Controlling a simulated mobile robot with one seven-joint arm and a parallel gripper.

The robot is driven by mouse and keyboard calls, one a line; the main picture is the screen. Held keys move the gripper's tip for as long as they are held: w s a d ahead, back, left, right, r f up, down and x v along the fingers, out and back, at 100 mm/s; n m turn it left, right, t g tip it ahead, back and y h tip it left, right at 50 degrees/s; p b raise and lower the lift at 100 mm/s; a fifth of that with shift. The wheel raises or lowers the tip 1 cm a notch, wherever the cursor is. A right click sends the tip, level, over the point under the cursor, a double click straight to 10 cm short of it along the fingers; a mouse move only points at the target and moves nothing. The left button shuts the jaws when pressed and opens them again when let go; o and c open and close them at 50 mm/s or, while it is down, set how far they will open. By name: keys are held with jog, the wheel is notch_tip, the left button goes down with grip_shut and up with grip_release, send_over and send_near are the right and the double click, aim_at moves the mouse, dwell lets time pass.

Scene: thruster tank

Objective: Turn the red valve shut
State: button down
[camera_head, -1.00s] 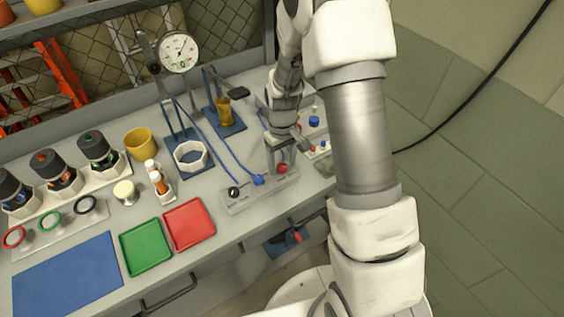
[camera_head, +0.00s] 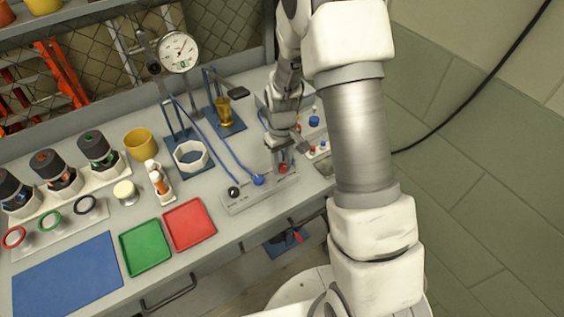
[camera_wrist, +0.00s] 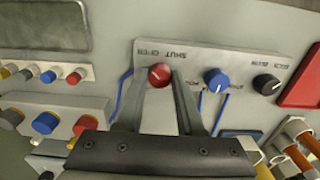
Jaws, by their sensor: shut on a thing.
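The red valve (camera_head: 284,169) is a small round knob at the right end of a grey panel (camera_head: 237,202) near the bench's front edge. In the wrist view the red valve (camera_wrist: 159,75) sits below the upside-down words SHUT and OPEN, with a small pale mark on its face. My gripper (camera_head: 280,162) comes down on it from above. In the wrist view the two fingers of my gripper (camera_wrist: 158,82) stand either side of the valve and are shut on it. I cannot read exactly which way the valve's mark points.
A blue knob (camera_wrist: 216,80) and a black knob (camera_wrist: 266,84) sit beside the valve on the same panel. Boxes with coloured buttons (camera_wrist: 45,122) lie on the other side. Red (camera_head: 189,225) and green (camera_head: 146,247) trays lie left of the panel.

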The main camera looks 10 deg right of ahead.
jog(key=shift+m, duration=0.3)
jog(key=m+b, duration=0.1)
jog(key=m, duration=0.2)
jog(key=shift+m, duration=0.3)
jog(key=m, duration=0.4)
jog(key=shift+m+b, duration=0.3)
jog(key=m, duration=0.4)
jog(key=shift+r+p, duration=0.1)
jog(key=shift+p, duration=0.25)
jog(key=m+p, duration=0.1)
jog(key=m, duration=0.4)
jog(key=c, duration=0.5)
grip_release()
